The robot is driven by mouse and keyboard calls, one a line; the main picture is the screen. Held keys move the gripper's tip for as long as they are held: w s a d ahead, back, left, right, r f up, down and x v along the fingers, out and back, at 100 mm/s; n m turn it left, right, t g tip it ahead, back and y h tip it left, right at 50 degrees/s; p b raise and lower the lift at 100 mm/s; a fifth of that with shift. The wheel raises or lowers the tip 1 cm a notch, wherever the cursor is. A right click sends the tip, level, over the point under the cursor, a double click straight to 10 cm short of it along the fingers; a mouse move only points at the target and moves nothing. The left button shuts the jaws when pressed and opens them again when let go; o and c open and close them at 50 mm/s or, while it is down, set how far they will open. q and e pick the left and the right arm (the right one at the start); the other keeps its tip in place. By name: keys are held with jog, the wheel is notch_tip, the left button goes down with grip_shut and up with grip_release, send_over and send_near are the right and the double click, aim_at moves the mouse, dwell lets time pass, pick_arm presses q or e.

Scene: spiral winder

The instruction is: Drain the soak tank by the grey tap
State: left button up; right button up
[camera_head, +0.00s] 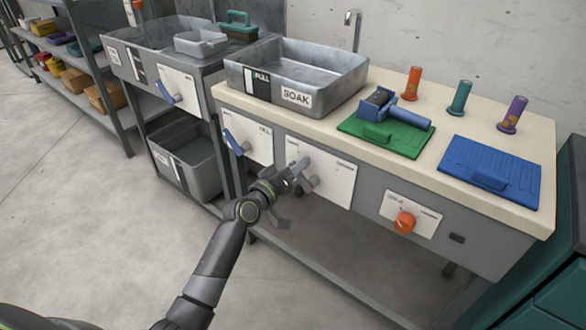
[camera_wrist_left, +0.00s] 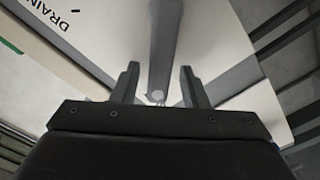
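The soak tank (camera_head: 330,84) is a grey metal basin on the bench, labelled SOAK, with a FULL mark on its front. The grey tap (camera_head: 301,166) is a lever on a white panel (camera_head: 338,183) below the tank. In the left wrist view the grey lever (camera_wrist_left: 163,45) points down between my fingers, and the word DRAIN shows on the panel. My left gripper (camera_head: 296,180) is at the tap. In the left wrist view my left gripper (camera_wrist_left: 160,88) is open, one finger each side of the lever's end. I cannot tell whether they touch it. My right gripper is out of view.
A blue lever (camera_head: 234,143) on the FILL panel is just left of my gripper. An orange knob (camera_head: 404,222) is on the bench front at right. A green mat (camera_head: 386,134) and blue mat (camera_head: 490,171) lie on the bench. A grey bin (camera_head: 187,160) is on the lower left shelf.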

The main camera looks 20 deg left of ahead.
pick_arm(q)
jog(key=shift+s+a, duration=0.15)
jog(key=shift+s, duration=0.3)
jog(key=v, duration=1.6)
jog(key=shift+s, duration=0.25)
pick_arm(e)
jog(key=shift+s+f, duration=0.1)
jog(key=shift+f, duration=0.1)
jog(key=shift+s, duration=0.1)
